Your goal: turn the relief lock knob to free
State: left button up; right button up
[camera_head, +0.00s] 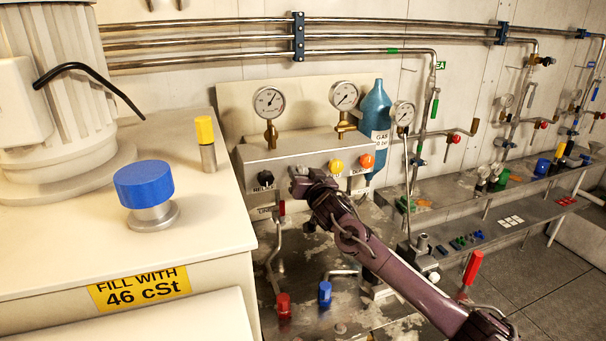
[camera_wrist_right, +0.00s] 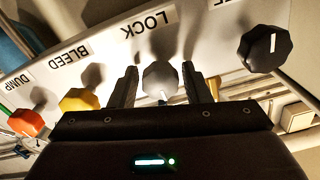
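The grey lock knob (camera_wrist_right: 159,78) sits on the panel below the printed word LOCK, which appears upside down in the right wrist view. It has a light pointer mark. My right gripper (camera_wrist_right: 160,70) is open, with one finger on each side of the knob and narrow gaps showing. In the head view, my right gripper (camera_head: 301,178) reaches the front of the grey valve block (camera_head: 290,154) and mostly hides the lock knob. My left gripper is in neither view.
A black knob (camera_head: 265,178) is left of my gripper; a yellow bleed knob (camera_head: 336,166) and an orange dump knob (camera_head: 367,161) are right of it. Gauges (camera_head: 269,102) and a blue gas bottle (camera_head: 375,112) stand above and behind. Pipes and valves run below.

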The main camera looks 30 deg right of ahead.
jog(key=c, duration=0.7)
jog(key=shift+n, duration=0.3)
jog(key=n+b, duration=0.1)
jog(key=n, duration=0.2)
jog(key=shift+n, duration=0.3)
jog(key=n+b, duration=0.1)
jog(key=n, duration=0.2)
jog(key=shift+n, duration=0.4)
jog(key=n+b, duration=0.1)
jog(key=n, duration=0.4)
jog(key=shift+b, duration=0.35)
jog(key=n+b, duration=0.2)
jog(key=n, duration=0.3)
